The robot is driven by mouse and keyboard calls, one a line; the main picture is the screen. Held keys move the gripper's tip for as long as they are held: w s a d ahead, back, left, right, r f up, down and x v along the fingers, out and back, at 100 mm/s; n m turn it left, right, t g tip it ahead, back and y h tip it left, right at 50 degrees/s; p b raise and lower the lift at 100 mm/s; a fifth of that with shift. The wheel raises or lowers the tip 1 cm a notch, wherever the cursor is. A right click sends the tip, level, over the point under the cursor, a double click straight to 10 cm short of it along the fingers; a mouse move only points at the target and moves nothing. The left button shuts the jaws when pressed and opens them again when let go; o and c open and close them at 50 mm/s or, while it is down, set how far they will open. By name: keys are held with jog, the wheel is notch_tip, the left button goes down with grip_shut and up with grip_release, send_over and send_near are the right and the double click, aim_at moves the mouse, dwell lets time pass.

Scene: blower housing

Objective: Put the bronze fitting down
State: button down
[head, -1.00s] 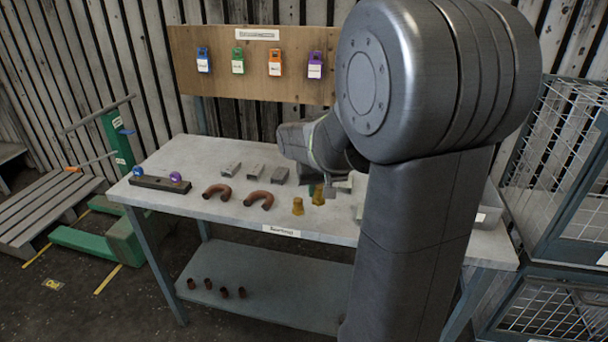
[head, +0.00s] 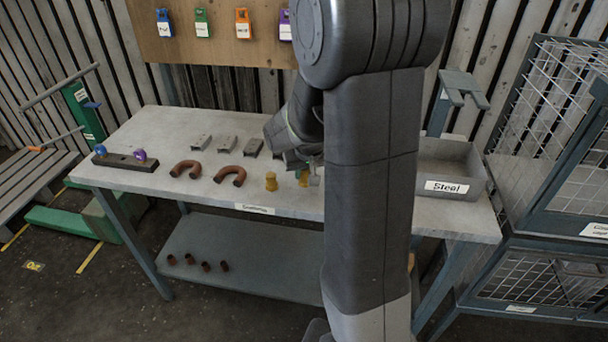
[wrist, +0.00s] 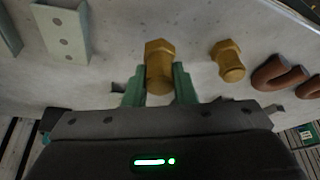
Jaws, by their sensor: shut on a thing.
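My gripper (wrist: 158,88) is shut on a bronze fitting (wrist: 160,67), with one green finger on each side of it. The fitting's hex head points away from the palm in the wrist view. In the head view the held fitting (head: 304,177) is at the workbench's front part, partly covered by my gripper (head: 303,166). I cannot tell whether its base touches the bench top.
Two copper U-bends (head: 231,175) lie left of the fittings on the workbench (head: 145,135). Several grey metal brackets (head: 227,144) lie behind. A grey bin labelled Steel (head: 450,167) stands at right. My arm hides the bench between.

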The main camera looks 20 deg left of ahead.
jog(key=shift+f, duration=0.9)
jog(key=shift+f, duration=0.2)
jog(key=c, duration=1.2)
grip_release()
jog(key=shift+r, duration=0.1)
jog(key=shift+r, duration=0.4)
jog(key=v, duration=1.1)
jog(key=shift+s+r, duration=0.1)
jog(key=shift+r, duration=0.1)
